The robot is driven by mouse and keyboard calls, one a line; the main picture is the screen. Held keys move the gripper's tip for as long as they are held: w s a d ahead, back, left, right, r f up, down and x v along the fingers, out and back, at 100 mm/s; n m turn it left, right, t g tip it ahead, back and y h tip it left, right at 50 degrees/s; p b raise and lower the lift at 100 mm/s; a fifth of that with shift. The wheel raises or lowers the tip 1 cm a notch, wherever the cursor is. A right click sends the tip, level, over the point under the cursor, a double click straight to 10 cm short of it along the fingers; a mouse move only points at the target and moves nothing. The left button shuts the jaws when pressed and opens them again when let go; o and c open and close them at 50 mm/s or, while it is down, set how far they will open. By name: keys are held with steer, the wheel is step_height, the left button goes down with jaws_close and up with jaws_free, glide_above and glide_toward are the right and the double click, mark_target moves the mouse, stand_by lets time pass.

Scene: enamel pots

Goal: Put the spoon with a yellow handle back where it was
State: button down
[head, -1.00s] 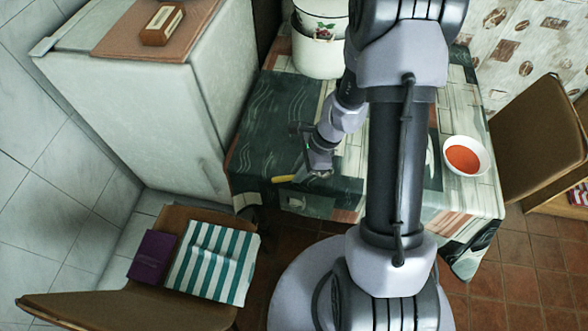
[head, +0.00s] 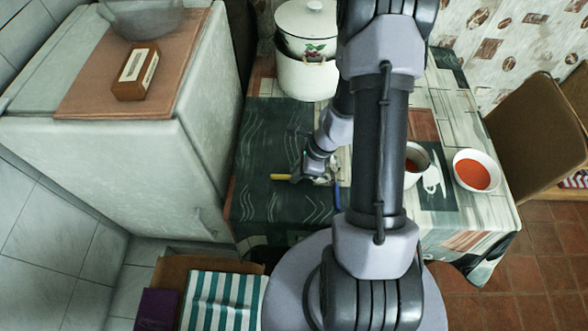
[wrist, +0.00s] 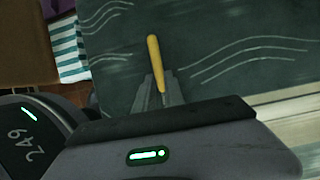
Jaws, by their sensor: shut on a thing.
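The spoon's yellow handle (head: 281,177) sticks out to the left of my gripper (head: 316,174) in the head view. In the wrist view the yellow handle (wrist: 154,62) points up and away from my gripper (wrist: 159,88), whose fingers are shut on the spoon. The spoon's bowl is hidden. My gripper is over the dark green, wavy-lined part of the tablecloth (head: 262,140). How high it is above the cloth is hard to tell.
White enamel pots (head: 306,75) stand stacked at the back. A cup (head: 416,160) and a white bowl of red food (head: 476,171) stand at the right. A blue-handled thing (head: 337,196) is partly hidden beside my arm. The dark cloth at the left is clear.

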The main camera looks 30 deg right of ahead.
steer(key=shift+s+f, duration=0.1)
steer(key=shift+f, duration=0.8)
steer(key=shift+r, duration=0.2)
steer(key=shift+f, duration=0.2)
steer(key=c, duration=1.4)
jaws_free()
steer(key=shift+c, duration=0.2)
steer(key=shift+r, duration=0.1)
